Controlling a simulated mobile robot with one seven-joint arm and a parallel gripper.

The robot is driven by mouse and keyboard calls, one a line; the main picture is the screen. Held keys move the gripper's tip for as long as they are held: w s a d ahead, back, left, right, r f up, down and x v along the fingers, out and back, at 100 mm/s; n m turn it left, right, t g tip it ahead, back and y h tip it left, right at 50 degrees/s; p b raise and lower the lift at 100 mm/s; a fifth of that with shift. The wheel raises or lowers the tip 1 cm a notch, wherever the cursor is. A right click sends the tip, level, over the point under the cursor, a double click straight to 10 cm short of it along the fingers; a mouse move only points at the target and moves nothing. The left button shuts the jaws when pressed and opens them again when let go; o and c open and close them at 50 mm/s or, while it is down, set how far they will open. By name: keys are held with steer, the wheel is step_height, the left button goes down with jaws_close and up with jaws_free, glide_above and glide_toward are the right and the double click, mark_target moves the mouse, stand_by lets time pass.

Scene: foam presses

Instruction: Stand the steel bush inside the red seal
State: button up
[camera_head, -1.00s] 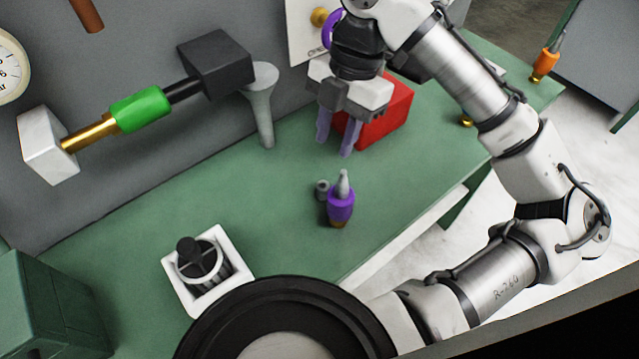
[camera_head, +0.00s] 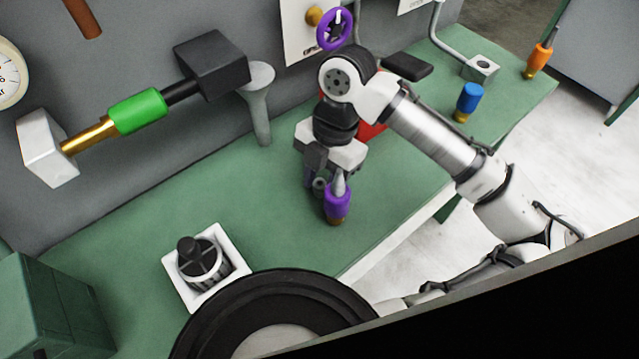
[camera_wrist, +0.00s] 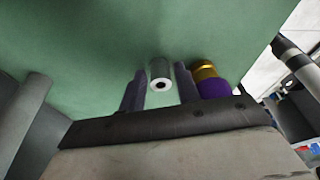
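The steel bush (camera_head: 320,184) is a small grey hollow cylinder standing on the green bench, beside a purple bottle-like piece. My gripper (camera_head: 322,187) is down over it and partly hides it in the head view. In the wrist view the bush (camera_wrist: 161,73) is between my two purple-grey fingers, its dark bore facing the camera. The fingers are open, with narrow gaps to the bush. I cannot make out a red seal; the red thing in view is a block (camera_head: 373,131) behind my arm, mostly hidden.
A white square holder (camera_head: 176,284) with a black-topped part is at front left. A blue cylinder (camera_head: 468,100) stands at back right. Bench surface left of my gripper is clear.

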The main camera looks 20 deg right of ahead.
jaws_close()
steer(key=shift+r, duration=0.1)
step_height(320, 180, up, 20)
stand_by(0.6)
